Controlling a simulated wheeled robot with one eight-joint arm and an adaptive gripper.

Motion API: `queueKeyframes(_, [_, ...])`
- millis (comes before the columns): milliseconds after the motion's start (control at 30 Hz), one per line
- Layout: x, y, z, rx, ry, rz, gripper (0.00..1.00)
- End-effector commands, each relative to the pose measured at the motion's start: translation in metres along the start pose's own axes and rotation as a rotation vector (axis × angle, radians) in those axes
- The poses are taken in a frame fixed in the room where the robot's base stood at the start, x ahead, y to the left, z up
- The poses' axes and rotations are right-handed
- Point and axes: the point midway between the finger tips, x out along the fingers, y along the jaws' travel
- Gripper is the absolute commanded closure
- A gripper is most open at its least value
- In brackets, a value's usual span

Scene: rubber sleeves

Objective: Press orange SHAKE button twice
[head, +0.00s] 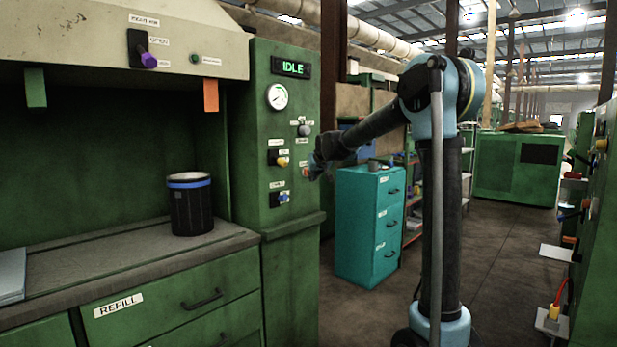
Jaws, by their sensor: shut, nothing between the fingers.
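A small orange button (306,172) sits on the right part of the green machine's front panel (284,225), partly covered by my gripper. Its label is too small to read. My gripper (312,166) is shut and empty, with its tip right at the orange button. I cannot tell whether it touches the button or is just short of it. A green display (291,68) at the top of the panel reads IDLE.
The panel also carries a gauge (277,97), a grey knob (304,130), a yellow knob (282,162) and a blue knob (283,197). A black canister (191,210) stands on the counter. A teal drawer cabinet (357,215) stands behind my arm. The aisle floor is open at right.

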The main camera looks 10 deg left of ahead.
Motion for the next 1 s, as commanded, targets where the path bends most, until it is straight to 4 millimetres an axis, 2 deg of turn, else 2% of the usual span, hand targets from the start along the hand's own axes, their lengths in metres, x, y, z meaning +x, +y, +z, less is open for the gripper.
queueKeyframes(567, [0.002, -0.001, -0.001, 0.0, 0.0, 0.0, 1.0])
queueKeyframes(1000, [-0.008, 0.006, 0.006, 0.001, 0.0, 0.0, 1.0])
